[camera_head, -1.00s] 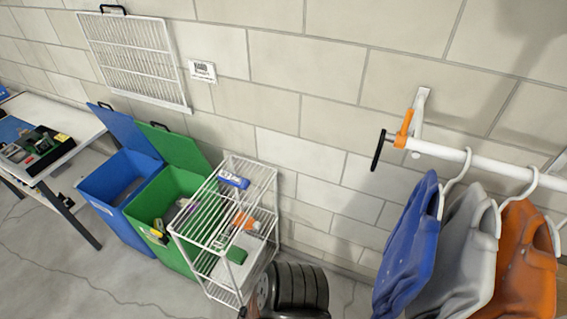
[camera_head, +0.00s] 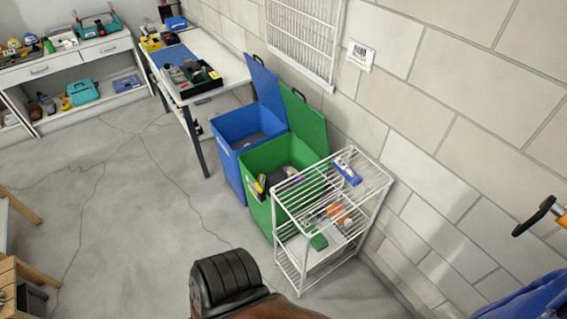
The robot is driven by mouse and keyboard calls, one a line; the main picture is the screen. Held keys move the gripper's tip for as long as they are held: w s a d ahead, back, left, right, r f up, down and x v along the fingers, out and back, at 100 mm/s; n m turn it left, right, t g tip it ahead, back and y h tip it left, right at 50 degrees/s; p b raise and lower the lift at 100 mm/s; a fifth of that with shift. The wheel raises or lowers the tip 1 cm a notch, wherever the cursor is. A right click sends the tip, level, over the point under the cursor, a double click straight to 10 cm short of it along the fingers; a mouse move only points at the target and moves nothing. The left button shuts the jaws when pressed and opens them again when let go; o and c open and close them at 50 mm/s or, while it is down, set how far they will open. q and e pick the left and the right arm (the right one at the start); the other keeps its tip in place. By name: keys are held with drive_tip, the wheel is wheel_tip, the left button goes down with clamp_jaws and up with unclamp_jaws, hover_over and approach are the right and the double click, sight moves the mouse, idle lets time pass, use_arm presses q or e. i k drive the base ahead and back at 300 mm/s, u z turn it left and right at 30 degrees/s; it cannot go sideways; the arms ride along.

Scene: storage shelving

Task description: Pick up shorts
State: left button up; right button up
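No shorts can be made out for sure. Part of a blue garment (camera_head: 530,300) shows at the bottom right corner, below the black end of the hanging rail (camera_head: 534,216). Most of the garment is cut off by the frame, so its kind cannot be told. No gripper fingers show in this view.
A white wire rack (camera_head: 283,238) holding small items stands by the wall, beside an open green bin (camera_head: 262,190) and an open blue bin (camera_head: 228,152). A white table (camera_head: 215,55) stands behind. A black ribbed object (camera_head: 224,281) is at the bottom, unclear.

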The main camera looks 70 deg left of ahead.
sight(350, 175)
drive_tip(key=u, duration=2.1)
